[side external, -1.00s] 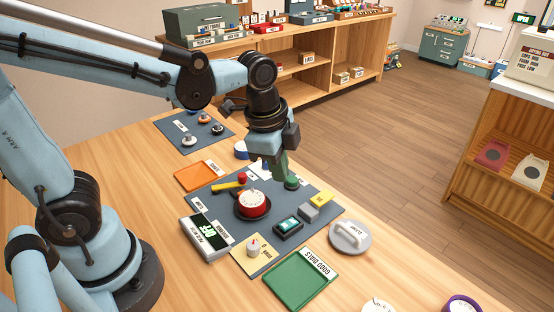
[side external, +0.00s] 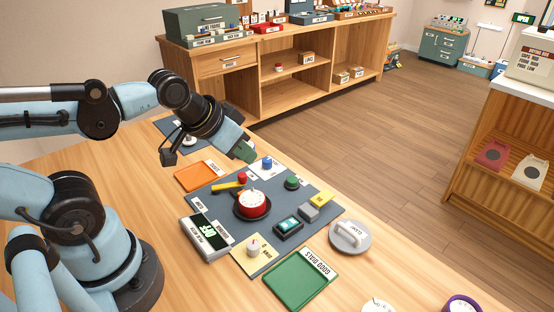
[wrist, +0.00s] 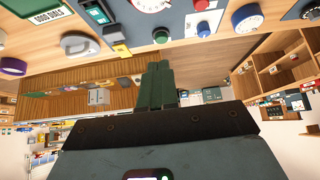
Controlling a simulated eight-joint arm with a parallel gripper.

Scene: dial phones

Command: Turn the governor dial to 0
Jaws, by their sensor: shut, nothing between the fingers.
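The dial labels are too small to read, so I cannot tell which is the governor dial. A red dial with a white marked face (side external: 253,202) sits in a dark dish in the middle of the grey mat. A white knob (side external: 253,245) stands on a cream card at the mat's near edge. A blue knob (side external: 267,163) stands on a white card at the far edge. My gripper (side external: 246,153) is shut and empty, raised and tilted beyond the mat's far left side. Its green fingers (wrist: 160,66) are together in the wrist view, apart from all dials.
A green button (side external: 291,182), a small teal-screen device (side external: 288,227) and a grey block (side external: 308,211) share the mat. A digital meter (side external: 206,236), orange tray (side external: 199,176), green tray (side external: 301,279) and grey handled lid (side external: 350,237) stand around it.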

